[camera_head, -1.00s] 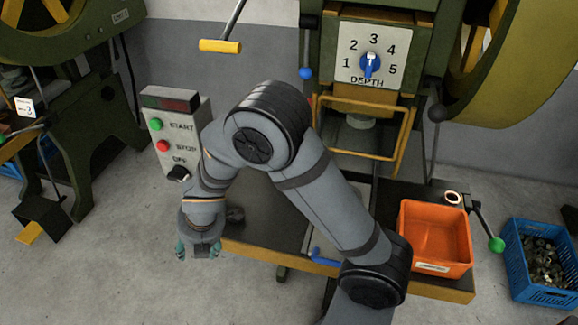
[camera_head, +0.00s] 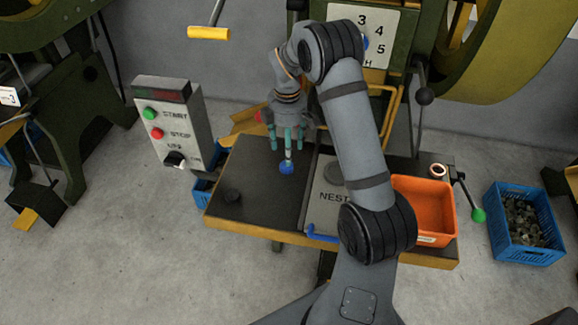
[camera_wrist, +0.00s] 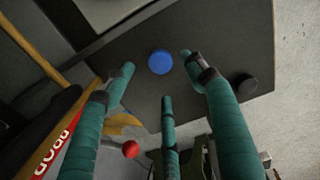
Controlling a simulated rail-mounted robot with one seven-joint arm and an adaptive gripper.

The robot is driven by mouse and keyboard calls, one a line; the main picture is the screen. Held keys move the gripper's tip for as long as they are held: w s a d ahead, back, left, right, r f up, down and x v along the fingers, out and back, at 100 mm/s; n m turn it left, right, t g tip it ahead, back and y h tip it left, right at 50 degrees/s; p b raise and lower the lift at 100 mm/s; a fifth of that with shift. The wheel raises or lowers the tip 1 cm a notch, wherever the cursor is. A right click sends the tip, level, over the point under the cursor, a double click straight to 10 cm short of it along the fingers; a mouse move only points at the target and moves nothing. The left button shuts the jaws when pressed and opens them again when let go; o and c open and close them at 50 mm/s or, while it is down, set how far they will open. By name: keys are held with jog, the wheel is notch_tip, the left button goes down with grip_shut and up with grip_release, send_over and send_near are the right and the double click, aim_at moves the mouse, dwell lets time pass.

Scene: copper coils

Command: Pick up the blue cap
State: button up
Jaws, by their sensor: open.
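The blue cap (camera_head: 287,167) is a small round disc on the dark tabletop, left of the plate marked NEST. It also shows in the wrist view (camera_wrist: 160,62), lying flat and uncovered. My gripper (camera_head: 288,142) points down above it with teal fingers spread. In the wrist view the open, empty fingers (camera_wrist: 163,80) stand around the near side of the cap, with a finger to its left, one to its right and one below it in the picture. I cannot tell the exact height between fingertips and cap.
A dark round piece (camera_head: 232,196) lies on the table (camera_head: 262,205) left of the cap. The START/STOP control box (camera_head: 170,125) stands at the left. An orange bin (camera_head: 423,205) is at the right, with a blue crate (camera_head: 523,225) of metal parts on the floor.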

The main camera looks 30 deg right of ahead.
notch_tip(320, 180, down, 7)
jog(key=shift+w+a+r, duration=0.1)
dwell(0.3)
jog(key=shift+c, duration=0.7)
jog(key=c, duration=1)
jog(key=shift+c, duration=0.2)
